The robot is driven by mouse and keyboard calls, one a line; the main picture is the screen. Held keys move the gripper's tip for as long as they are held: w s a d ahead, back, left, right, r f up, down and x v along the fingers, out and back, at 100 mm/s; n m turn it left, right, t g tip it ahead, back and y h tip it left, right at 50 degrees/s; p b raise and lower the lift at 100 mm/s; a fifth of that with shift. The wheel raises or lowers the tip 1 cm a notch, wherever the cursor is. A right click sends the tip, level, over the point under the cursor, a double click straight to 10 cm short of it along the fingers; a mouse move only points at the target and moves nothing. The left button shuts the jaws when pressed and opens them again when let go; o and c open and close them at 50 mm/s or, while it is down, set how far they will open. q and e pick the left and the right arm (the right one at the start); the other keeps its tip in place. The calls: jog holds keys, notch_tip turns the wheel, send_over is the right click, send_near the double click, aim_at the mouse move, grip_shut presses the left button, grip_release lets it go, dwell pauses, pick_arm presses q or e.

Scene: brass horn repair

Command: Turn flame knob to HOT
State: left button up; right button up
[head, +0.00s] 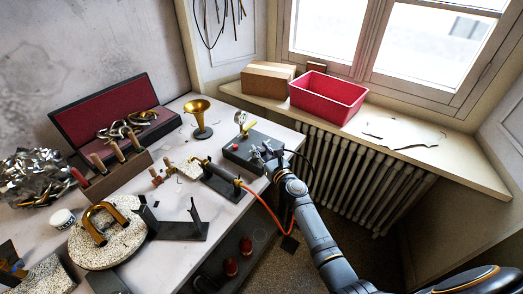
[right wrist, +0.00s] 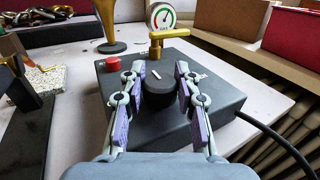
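The flame knob (right wrist: 158,93) is a round black knob with a white pointer line, on top of a dark control box (right wrist: 224,98). The box also shows in the head view (head: 262,136), at the right end of the bench. The pointer leans slightly left of straight away from me. I cannot read any HOT marking. My left gripper is not in view.
On the box are a red button (right wrist: 113,63), a brass valve handle (right wrist: 169,42) and a gauge (right wrist: 162,17). A black cable (right wrist: 265,134) leaves the right side. A torch (head: 221,175) with an orange hose and a brass bell (head: 199,117) stand nearby.

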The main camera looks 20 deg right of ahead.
aim_at(262, 153)
jog(key=c, duration=0.5)
jog(key=shift+a+f+m+h, duration=0.1)
jog(key=shift+m+h, duration=0.7)
jog(key=shift+h, duration=0.4)
jog(key=shift+m+h+b, duration=0.5)
jog(key=shift+m+h, duration=0.2)
jog(key=shift+h, duration=0.4)
jog(key=o, duration=1.2)
jog(key=shift+c, duration=0.2)
jog(key=s, duration=0.7)
jog(key=shift+s+a, duration=0.2)
